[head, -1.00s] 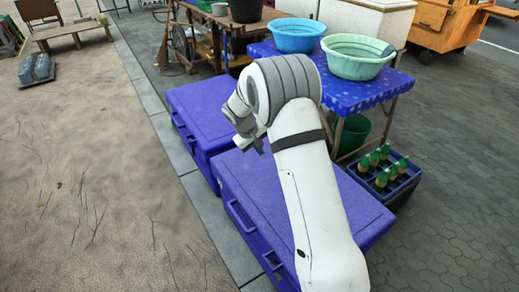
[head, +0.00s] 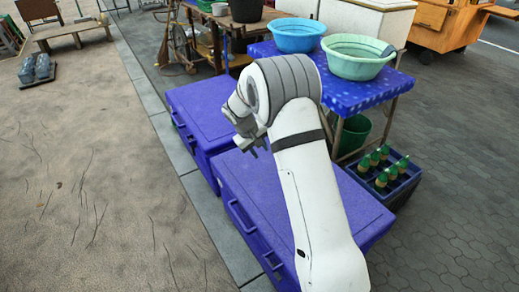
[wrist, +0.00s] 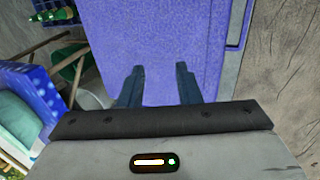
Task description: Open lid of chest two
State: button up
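Two purple chests with shut lids stand in a row. The far chest (head: 200,105) is at the centre left and the near chest (head: 255,180) is partly hidden by my arm. No label tells which is chest two. The near chest has handles (head: 240,216) on its left side. My gripper (head: 255,150) is above the chests, around the near chest's far end. In the wrist view its fingers (wrist: 158,72) are apart, with only the purple lid (wrist: 160,30) seen between them. A handle (wrist: 241,22) runs along that chest's right edge in the wrist view.
A blue table (head: 350,92) with two basins (head: 297,36) stands right of the chests. A crate (head: 395,185) of green bottles sits beside the near chest. The ground (head: 95,190) left of the chests is largely clear.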

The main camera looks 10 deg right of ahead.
jog(key=shift+o, duration=0.8)
jog(key=v, duration=0.7)
jog(key=shift+r, duration=0.4)
jog(key=shift+a, duration=0.1)
jog(key=shift+c, duration=0.5)
